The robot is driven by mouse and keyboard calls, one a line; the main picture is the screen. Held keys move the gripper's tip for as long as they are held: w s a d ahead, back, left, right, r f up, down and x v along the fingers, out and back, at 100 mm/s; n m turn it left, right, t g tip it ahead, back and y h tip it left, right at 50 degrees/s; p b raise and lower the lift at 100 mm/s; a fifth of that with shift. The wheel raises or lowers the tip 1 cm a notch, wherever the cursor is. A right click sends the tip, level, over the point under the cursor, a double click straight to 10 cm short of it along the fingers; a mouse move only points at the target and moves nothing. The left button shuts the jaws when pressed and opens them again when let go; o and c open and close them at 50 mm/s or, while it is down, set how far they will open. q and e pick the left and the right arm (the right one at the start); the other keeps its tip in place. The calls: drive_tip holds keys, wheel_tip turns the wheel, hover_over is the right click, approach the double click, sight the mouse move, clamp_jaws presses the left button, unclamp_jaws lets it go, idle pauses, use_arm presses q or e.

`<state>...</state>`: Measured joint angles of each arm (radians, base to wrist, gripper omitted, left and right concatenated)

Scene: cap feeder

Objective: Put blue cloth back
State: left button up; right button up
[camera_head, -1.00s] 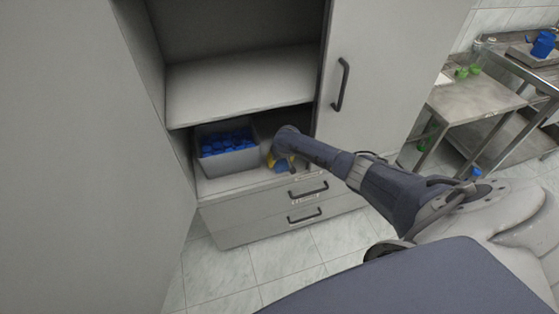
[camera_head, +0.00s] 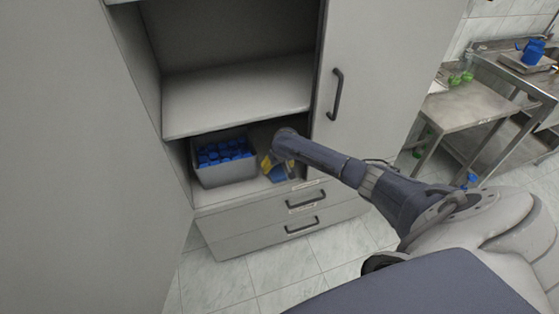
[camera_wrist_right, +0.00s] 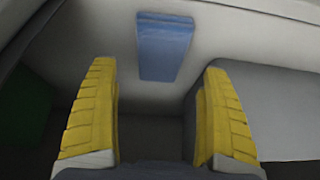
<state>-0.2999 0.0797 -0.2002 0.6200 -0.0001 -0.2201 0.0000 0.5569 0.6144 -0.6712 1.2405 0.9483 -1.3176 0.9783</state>
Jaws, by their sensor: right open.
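The blue cloth (camera_wrist_right: 165,47) is a flat, folded blue rectangle in the right wrist view, lying on a pale surface just beyond the fingertips. My right gripper (camera_head: 275,165) is inside the lower compartment. Its yellow fingers are apart and empty in the right wrist view (camera_wrist_right: 159,70), with the cloth ahead of the gap between them. My left gripper is not in view.
A grey bin (camera_head: 226,174) of blue caps stands left of my right gripper on the same shelf. An upper shelf (camera_head: 238,95) lies above it, a closed door (camera_head: 375,70) to the right and drawers (camera_head: 290,215) below. Steel tables (camera_head: 475,108) stand at far right.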

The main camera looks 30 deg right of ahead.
drive_tip(key=d+v, duration=0.1)
drive_tip(key=v, duration=0.5)
drive_tip(key=s+a+r+n+t+y, duration=0.1)
drive_tip(key=s+a+n+t+y, duration=0.15)
drive_tip(key=a, duration=0.95)
drive_tip(key=s+a+n+t+y, duration=0.2)
drive_tip(key=a+t+y, duration=0.15)
drive_tip(key=a, duration=0.85)
drive_tip(key=s+d+f+g+h, duration=0.1)
drive_tip(key=s+d+f, duration=0.1)
drive_tip(key=s+f, duration=0.7)
drive_tip(key=s+d+f+g+h, duration=0.25)
drive_tip(key=s+f, duration=0.35)
drive_tip(key=f, duration=0.8)
drive_tip(key=s+d+f+g+h, duration=0.1)
drive_tip(key=s+d+f, duration=0.2)
drive_tip(key=s+f, duration=0.6)
drive_tip(key=s+f+g, duration=0.1)
drive_tip(key=s+f, duration=0.4)
drive_tip(key=s, duration=0.6)
drive_tip(key=s+f+n+g, duration=0.1)
drive_tip(key=s+f, duration=0.4)
drive_tip(key=s, duration=0.5)
drive_tip(key=s+f+n+g, duration=0.1)
drive_tip(key=s+f+g, duration=0.1)
drive_tip(key=s+f, duration=0.4)
drive_tip(key=s, duration=0.5)
drive_tip(key=shift+s, duration=0.3)
